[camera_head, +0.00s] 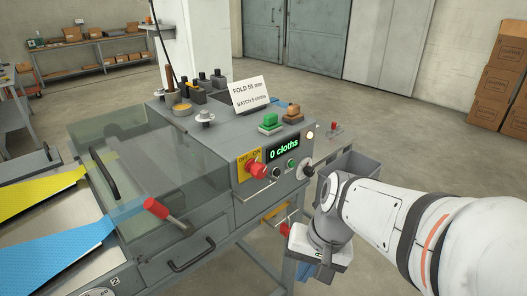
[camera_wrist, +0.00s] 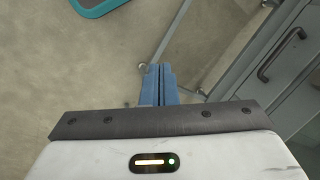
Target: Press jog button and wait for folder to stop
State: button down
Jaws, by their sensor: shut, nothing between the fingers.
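The folder (camera_head: 163,248) is a grey machine with a clear cover (camera_head: 150,160). Its front panel has a green display (camera_head: 284,149) reading "0 cloths" and a red rotary switch (camera_head: 258,170) on a yellow OFF/ON plate. Beside it are a small black button (camera_head: 276,172), a small green button (camera_head: 292,163) and a black knob (camera_head: 307,171); I cannot read which is the jog button. My gripper (camera_wrist: 157,70) is shut and empty, pointing down over the floor in the wrist view.
A yellow cloth (camera_head: 38,195) and a blue cloth (camera_head: 55,245) lead into the folder from the left. A red-gripped lever (camera_head: 158,209) stands on its front. A grey bin (camera_head: 355,166) is behind my arm. A sign (camera_head: 249,94) reads fold 55 mm, batch 5 cloths.

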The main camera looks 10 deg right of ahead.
jog(key=w+a+m+t+y, duration=0.25)
jog(key=w+m+y, duration=0.55)
jog(key=m, duration=0.4)
jog(key=w+d+m+t+b, duration=0.1)
jog(key=w+d+m+t, duration=0.8)
jog(key=d+m+t, duration=0.2)
jog(key=shift+w+d+r+m+t, duration=0.25)
jog(key=shift+d+m+t, duration=0.1)
jog(key=shift+d+m, duration=0.7)
jog(key=shift+w+a, duration=0.1)
jog(key=shift+a, duration=0.05)
jog(key=p, duration=0.1)
send_near(278, 174)
jog(key=x, duration=0.5)
jog(key=shift+w+a, duration=0.1)
jog(key=shift+w, duration=0.1)
jog(key=shift+w+a, duration=0.35)
jog(key=shift+w, duration=0.3)
